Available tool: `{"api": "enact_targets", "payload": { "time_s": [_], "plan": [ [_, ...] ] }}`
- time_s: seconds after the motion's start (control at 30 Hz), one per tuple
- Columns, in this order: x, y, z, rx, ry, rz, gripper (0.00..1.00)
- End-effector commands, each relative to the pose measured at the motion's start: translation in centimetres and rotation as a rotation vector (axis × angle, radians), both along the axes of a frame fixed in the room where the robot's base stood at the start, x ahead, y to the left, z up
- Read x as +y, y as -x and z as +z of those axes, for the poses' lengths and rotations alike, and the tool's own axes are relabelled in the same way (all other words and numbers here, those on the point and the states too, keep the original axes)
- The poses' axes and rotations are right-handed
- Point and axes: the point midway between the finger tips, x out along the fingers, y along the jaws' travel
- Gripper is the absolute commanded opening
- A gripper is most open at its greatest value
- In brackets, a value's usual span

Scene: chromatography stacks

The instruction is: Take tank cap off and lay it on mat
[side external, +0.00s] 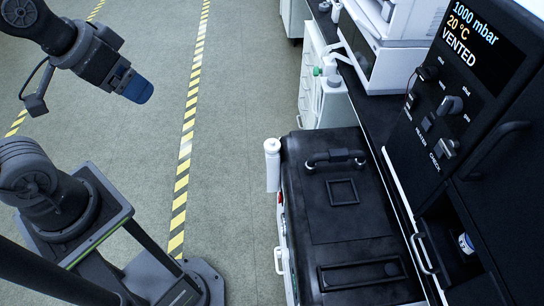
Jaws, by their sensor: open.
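My gripper (138,90) hangs at the upper left over the bare floor, with blue fingertips pointing down and right. It is far from the bench and touches nothing; no object shows in it. I cannot single out the tank cap for certain. I cannot identify the mat for certain either; a thin square outline (342,192) shows on the black worktop.
The black worktop (345,228) carries a dark handle-like bar (335,158) and a dark recessed rectangle. A white cylinder (272,160) stands at its left edge. A black cabinet (485,110) reads "1000 mbar, 20 °C, VENTED". A small jar (466,243) sits in its opening. Open floor lies left.

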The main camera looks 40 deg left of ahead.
Motion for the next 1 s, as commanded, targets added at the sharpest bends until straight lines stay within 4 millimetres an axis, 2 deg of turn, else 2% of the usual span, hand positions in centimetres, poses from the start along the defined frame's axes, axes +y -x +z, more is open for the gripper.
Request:
{"api": "enact_targets", "payload": {
  "time_s": [0.3, 0.47, 0.63, 0.77, 0.87, 1.0],
  "plan": [
    [0.0, -0.2, 0.1, 0.003, -0.004, -0.007, 0.83],
    [-0.1, -2.4, 0.5, 0.043, -0.053, -0.094, 0.83],
    [-0.7, -7.6, 0.5, 0.123, -0.153, -0.297, 0.83],
    [-1.3, -12.0, -0.5, 0.184, -0.229, -0.467, 0.83],
    [-1.9, -15.3, -2.1, 0.231, -0.283, -0.603, 0.83],
    [-2.9, -19.8, -5.3, 0.296, -0.348, -0.796, 0.83]
  ]
}}
